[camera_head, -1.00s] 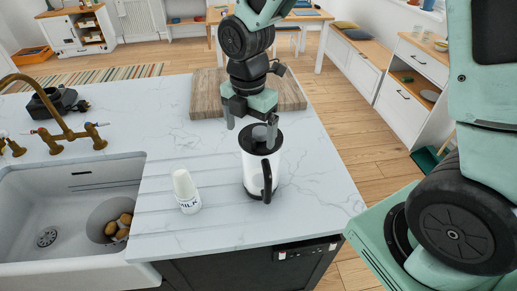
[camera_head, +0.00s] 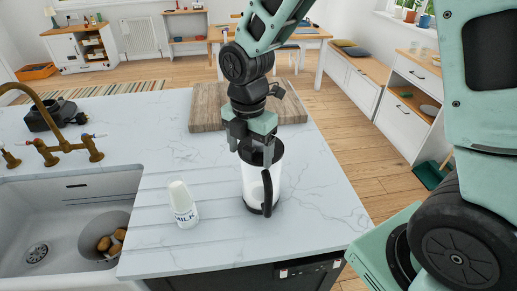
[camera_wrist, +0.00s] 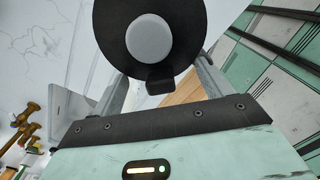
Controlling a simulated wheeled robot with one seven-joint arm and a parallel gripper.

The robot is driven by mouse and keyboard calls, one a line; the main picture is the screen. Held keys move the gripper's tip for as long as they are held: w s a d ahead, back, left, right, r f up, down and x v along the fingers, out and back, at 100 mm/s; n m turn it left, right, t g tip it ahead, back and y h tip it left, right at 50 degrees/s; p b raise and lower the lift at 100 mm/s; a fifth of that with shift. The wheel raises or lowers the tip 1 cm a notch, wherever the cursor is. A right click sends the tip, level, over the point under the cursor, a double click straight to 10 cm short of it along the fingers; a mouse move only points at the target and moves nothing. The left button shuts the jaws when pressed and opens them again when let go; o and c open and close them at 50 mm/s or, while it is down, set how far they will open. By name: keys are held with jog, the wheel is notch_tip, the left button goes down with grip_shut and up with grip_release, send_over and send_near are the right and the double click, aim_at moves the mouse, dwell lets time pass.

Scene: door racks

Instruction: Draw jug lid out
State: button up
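A white jug (camera_head: 258,188) with a black base and black side handle (camera_head: 267,192) stands upright on the marble counter. My gripper (camera_head: 254,156) is pointed down over the jug's top, its fingers apart. In the wrist view the round black lid (camera_wrist: 112,30) fills the top of the picture, with a grey knob (camera_wrist: 150,39) in its middle. My fingers (camera_wrist: 162,84) show on either side of the lid, and their tips are hidden behind it. I see no clear sign of a grip, and whether they touch the lid is not visible.
A white milk bottle (camera_head: 182,205) stands left of the jug. A wooden board (camera_head: 205,108) lies behind it. The sink (camera_head: 60,205) with a brass tap (camera_head: 62,140) is at the left. The counter's front and right edges are near the jug.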

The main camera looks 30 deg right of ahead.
jog(key=shift+r, duration=0.1)
jog(key=shift+r+p, duration=2.2)
